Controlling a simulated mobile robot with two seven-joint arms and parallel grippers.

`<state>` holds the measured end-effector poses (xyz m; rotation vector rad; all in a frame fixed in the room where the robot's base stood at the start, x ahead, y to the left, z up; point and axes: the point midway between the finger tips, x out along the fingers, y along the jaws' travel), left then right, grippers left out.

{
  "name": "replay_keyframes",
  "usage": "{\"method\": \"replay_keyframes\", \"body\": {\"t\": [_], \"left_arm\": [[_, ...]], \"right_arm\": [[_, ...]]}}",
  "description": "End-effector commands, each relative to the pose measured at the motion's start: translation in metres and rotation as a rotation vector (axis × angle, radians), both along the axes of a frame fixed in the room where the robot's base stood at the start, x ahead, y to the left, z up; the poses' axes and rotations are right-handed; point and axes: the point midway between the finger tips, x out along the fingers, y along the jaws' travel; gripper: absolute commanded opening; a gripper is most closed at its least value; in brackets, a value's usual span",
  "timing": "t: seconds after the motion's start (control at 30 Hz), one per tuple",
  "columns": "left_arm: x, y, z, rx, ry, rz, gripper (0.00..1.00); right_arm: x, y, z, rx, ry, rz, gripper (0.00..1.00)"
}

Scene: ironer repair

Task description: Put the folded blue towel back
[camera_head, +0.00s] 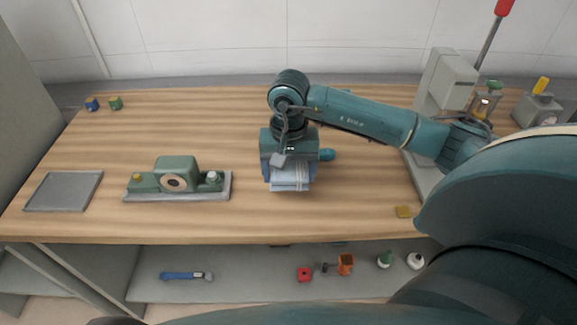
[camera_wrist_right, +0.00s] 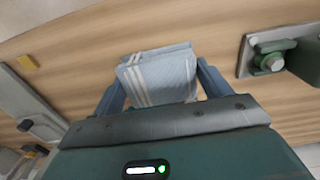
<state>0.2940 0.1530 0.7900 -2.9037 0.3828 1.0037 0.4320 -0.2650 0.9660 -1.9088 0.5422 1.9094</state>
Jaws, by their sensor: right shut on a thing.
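The folded blue towel (camera_head: 290,178), light blue with white stripes, is under my right gripper (camera_head: 289,168) over the middle of the wooden bench. In the right wrist view the towel (camera_wrist_right: 160,75) sits between the two fingers of the right gripper (camera_wrist_right: 160,85), which is shut on it. Much of the towel is hidden by the gripper in the head view. I cannot tell whether it touches the bench top. My left gripper is not in view.
A green device (camera_head: 176,178) on a grey base stands left of the towel, with a grey plate (camera_head: 64,191) beyond it. Two small cubes (camera_head: 103,103) sit at the back left. A grey press (camera_head: 446,85) stands right. A yellow piece (camera_head: 404,212) lies near the front edge. Tools lie on the lower shelf (camera_head: 240,288).

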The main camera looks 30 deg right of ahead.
Motion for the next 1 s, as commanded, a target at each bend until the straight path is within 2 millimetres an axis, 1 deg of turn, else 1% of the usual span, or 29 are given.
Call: {"method": "replay_keyframes", "body": {"t": [0.03, 0.3, 0.5, 0.67, 0.8, 1.0], "left_arm": [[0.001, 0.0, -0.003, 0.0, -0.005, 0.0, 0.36], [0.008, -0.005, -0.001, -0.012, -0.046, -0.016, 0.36], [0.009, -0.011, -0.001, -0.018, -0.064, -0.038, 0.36], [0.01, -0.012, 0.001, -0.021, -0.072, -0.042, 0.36], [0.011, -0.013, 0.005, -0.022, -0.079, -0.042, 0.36], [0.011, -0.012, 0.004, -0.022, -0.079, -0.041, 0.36]], "right_arm": [[0.0, 0.0, -0.007, 0.001, 0.001, 0.0, 0.55], [-0.001, 0.0, -0.038, 0.0, 0.002, 0.002, 0.55], [0.0, 0.001, -0.056, 0.001, 0.0, 0.002, 0.55], [0.0, 0.001, -0.061, 0.001, 0.0, 0.003, 0.55], [0.0, 0.001, -0.06, 0.001, 0.0, 0.003, 0.55], [0.0, 0.0, -0.061, 0.001, 0.001, 0.003, 0.55]]}}
